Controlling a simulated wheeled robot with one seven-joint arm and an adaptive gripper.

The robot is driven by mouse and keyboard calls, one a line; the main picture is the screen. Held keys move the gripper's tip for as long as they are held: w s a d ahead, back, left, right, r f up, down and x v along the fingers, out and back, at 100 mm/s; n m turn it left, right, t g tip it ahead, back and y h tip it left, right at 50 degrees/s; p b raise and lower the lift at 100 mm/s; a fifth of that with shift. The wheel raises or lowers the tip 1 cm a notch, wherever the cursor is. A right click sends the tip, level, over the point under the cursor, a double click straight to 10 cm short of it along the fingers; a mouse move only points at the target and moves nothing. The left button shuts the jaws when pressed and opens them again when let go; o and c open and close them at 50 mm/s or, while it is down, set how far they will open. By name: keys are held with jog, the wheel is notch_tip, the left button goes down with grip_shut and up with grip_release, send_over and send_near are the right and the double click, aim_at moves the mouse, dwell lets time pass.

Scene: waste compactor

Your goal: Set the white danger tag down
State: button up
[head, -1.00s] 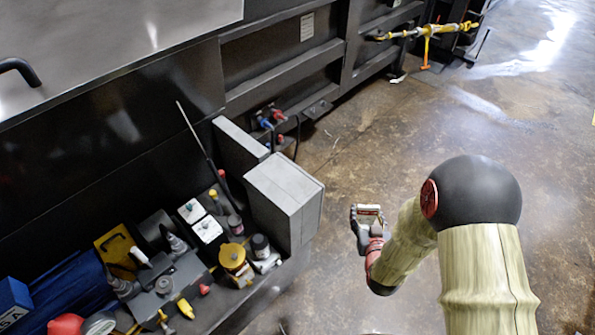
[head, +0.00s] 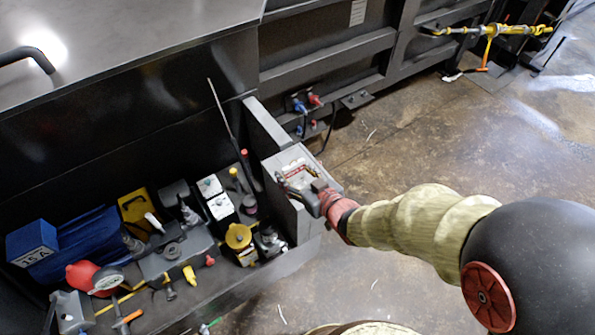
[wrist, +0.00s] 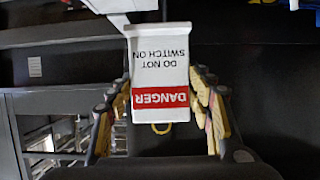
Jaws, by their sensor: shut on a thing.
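The white danger tag (wrist: 160,70) shows in the wrist view between the fingers of my gripper (wrist: 158,110). Its red band reads DANGER and its text, DO NOT SWITCH ON, is upside down in that view. My gripper is shut on the tag.
Left of the grey box, the bench holds white boxes (head: 221,206), a yellow-topped container (head: 238,237), a red gauge (head: 95,279) and a blue bag (head: 75,247). A thin dark rod (head: 222,115) stands up behind them. Open floor (head: 400,140) lies to the right.

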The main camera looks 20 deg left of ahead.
jog(key=w+a+f+b, duration=0.1)
jog(key=w+f, duration=0.2)
jog(key=w, duration=0.1)
jog(key=w+a+f+b, duration=0.1)
jog(key=w+f, duration=0.3)
jog(key=w, duration=0.1)
jog(key=w+a+f+b, duration=0.1)
jog(key=w+f, duration=0.2)
jog(key=w, duration=0.1)
jog(key=shift+w+f, duration=0.15)
jog(key=shift+w, duration=0.1)
jog(key=shift+f+b, duration=0.7)
jog(key=shift+f, duration=0.65)
jog(key=shift+f, duration=0.2)
jog(key=o, duration=1.1)
jog(key=shift+r, duration=0.1)
